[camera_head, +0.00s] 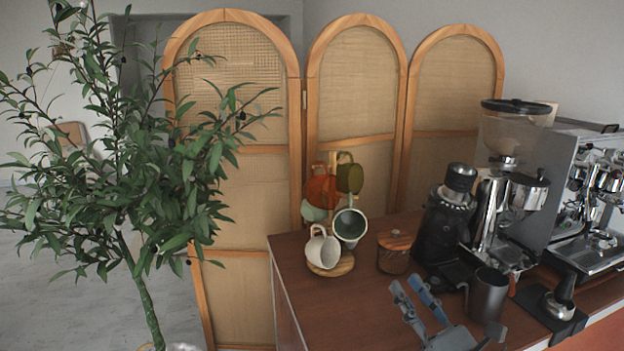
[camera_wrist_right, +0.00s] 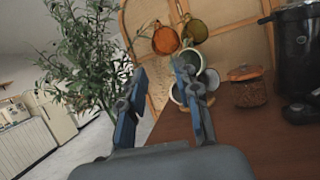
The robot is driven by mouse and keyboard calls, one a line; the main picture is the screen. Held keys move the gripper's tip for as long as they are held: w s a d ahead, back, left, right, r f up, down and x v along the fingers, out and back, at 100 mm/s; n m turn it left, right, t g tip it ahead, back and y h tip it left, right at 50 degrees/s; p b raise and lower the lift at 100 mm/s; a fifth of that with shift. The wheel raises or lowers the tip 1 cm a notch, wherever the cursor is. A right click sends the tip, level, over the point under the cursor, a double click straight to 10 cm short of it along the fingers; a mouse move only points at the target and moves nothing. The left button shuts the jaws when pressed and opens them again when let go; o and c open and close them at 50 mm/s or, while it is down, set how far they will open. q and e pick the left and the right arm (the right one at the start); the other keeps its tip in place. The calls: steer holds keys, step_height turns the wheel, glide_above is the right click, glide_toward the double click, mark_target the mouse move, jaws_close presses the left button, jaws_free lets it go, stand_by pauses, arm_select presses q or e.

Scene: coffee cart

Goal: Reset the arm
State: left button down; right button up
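My right gripper (camera_head: 408,286) is low in the head view, above the front of the brown counter (camera_head: 335,312). Its two blue-grey fingers stand apart with nothing between them. In the right wrist view the same gripper (camera_wrist_right: 160,78) is open, with the mugs beyond its fingers. My left gripper is not in view.
A mug tree (camera_head: 345,262) holds several mugs at the counter's left end. A lidded jar (camera_head: 394,252), a black grinder (camera_head: 446,232), a metal pitcher (camera_head: 488,295) and the espresso machine (camera_head: 585,200) stand rightward. A leafy plant (camera_head: 150,190) and a folding screen (camera_head: 355,100) stand beyond the counter.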

steer(key=s+d+f+m+g+h, duration=0.25)
steer(key=d+f+m+h, duration=0.2)
steer(key=m, duration=0.55)
steer(key=s+d+f+m+g+h, duration=0.2)
steer(key=s+d+f+m+h, duration=0.25)
steer(key=m, duration=0.45)
steer(key=s+d+f+m+g+h, duration=0.25)
steer(key=f+m+h, duration=0.35)
steer(key=m, duration=0.4)
steer(key=s+a+f+m+g+y, duration=0.2)
steer(key=s+a+f+m+g, duration=0.1)
steer(key=s+f, duration=0.3)
steer(key=s+a+f+m+g+y, duration=0.2)
steer(key=s+a+f+m+g, duration=0.15)
steer(key=s, duration=0.45)
steer(key=s+a+f+m+g+y, duration=0.2)
steer(key=s+f+m+g, duration=0.15)
steer(key=s, duration=0.35)
step_height(320, 180, down, 29)
steer(key=s+g, duration=0.1)
steer(key=s, duration=0.1)
steer(key=s+d+f+n+g, duration=0.1)
steer(key=s+d+f, duration=0.2)
steer(key=s+f, duration=1.1)
steer(key=shift+s, duration=1)
